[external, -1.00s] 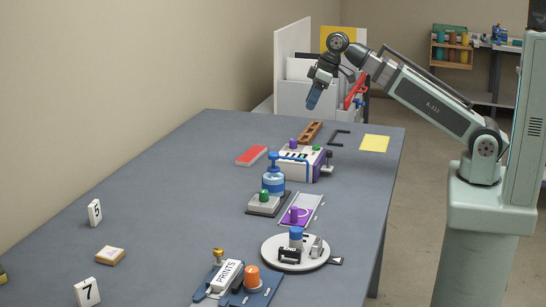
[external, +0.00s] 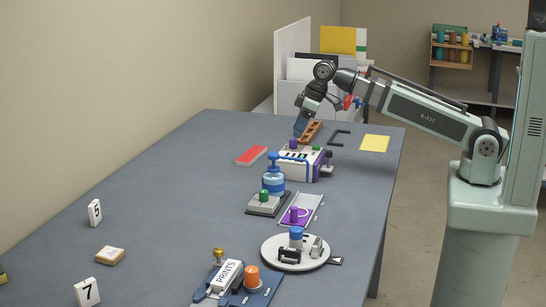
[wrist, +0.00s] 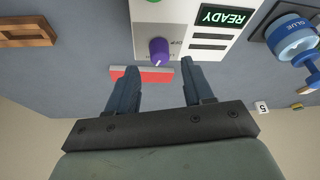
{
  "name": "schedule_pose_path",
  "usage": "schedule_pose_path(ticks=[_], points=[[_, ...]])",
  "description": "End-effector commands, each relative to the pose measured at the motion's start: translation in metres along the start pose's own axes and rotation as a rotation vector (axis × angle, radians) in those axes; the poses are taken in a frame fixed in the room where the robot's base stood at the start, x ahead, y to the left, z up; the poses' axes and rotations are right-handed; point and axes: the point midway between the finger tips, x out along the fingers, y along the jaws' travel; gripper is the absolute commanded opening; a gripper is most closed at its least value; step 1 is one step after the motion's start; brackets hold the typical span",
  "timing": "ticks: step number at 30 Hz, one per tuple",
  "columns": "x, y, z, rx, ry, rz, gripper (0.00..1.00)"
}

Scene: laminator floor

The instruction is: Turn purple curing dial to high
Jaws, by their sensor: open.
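The purple dial (wrist: 158,50) stands on the white top panel of the laminator (wrist: 180,14) in the wrist view, beside small printed labels; "OFF" is readable near it, the rest is too small. A pale mark shows at the dial's lower edge. In the external view the dial (external: 293,145) is on the far side of the white and purple laminator (external: 299,168). My gripper (wrist: 159,72) is open and empty, its fingers at either side of the dial in the picture. In the external view my gripper (external: 300,132) is above and just beyond the dial, apart from it.
A green READY display (wrist: 225,16) is on the panel. A red block (external: 251,156), a brown wooden piece (external: 311,131) and a blue glue bottle (external: 273,182) are near the laminator. The table's left side is mostly clear.

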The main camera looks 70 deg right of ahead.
Motion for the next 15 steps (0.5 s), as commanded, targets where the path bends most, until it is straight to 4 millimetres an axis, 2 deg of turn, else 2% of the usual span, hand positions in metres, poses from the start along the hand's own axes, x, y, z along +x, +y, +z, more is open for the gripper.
schedule_pose_path(ticks=[6,15], points=[[0.023,0.000,0.000,0.000,-0.002,-0.001,0.51],[0.036,0.000,0.000,0.000,-0.001,0.000,0.51]])
